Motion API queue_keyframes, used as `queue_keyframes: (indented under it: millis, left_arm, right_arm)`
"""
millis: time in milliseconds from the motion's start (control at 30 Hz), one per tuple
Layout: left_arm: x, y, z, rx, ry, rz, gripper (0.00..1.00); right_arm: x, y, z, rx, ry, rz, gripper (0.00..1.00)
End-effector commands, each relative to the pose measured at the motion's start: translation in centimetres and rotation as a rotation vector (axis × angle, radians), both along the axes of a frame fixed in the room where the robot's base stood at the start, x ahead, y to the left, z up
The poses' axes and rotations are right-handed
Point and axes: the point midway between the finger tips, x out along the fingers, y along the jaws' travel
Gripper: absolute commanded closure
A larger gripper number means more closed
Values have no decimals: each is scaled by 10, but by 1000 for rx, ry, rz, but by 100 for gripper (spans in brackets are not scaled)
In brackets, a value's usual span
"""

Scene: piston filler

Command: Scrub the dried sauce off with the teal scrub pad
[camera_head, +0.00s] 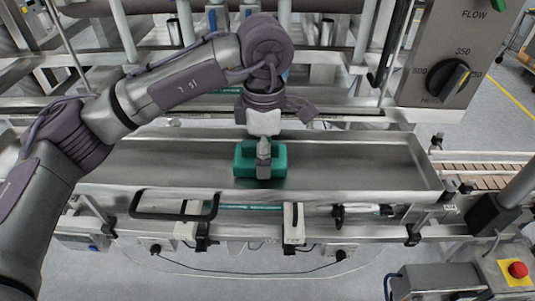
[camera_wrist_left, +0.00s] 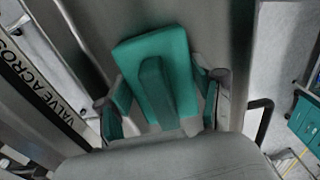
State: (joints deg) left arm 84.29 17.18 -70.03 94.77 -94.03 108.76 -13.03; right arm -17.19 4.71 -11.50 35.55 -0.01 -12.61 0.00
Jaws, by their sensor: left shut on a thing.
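The teal scrub pad (camera_head: 244,160) is a block with a raised grip along its middle, over the long steel tray (camera_head: 350,170) near its front wall. My left gripper (camera_head: 263,167) comes down from above, shut on the pad. In the left wrist view the pad (camera_wrist_left: 165,50) shows its raised grip between the two fingers of my left gripper (camera_wrist_left: 160,100). I cannot tell whether the pad touches the tray floor. No dried sauce can be made out on the visible steel; the area under the pad is hidden. My right gripper is not in view.
The filler frame with upright posts stands behind the tray. A control box with a black dial (camera_head: 448,77) is at upper right. A conveyor (camera_head: 485,172) runs off to the right. A black handle (camera_head: 173,214) is at the tray's front. The tray's right half is clear.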

Motion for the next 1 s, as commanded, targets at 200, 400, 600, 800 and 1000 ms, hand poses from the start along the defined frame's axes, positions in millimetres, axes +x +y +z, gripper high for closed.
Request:
queue_keyframes:
  millis: [200,400,600,800,1000]
  left_arm:
    - [-1,2,32,-1,-2,2,66]
    - [-3,3,50,-1,-3,3,66]
    - [-4,5,69,-2,-3,4,66]
    - [-6,6,80,-2,-2,3,66]
    - [-6,6,81,-2,-1,3,66]
  right_arm:
    - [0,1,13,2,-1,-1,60]
    - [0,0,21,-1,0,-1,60]
    - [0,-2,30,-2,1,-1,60]
    - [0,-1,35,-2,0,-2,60]
    - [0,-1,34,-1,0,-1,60]
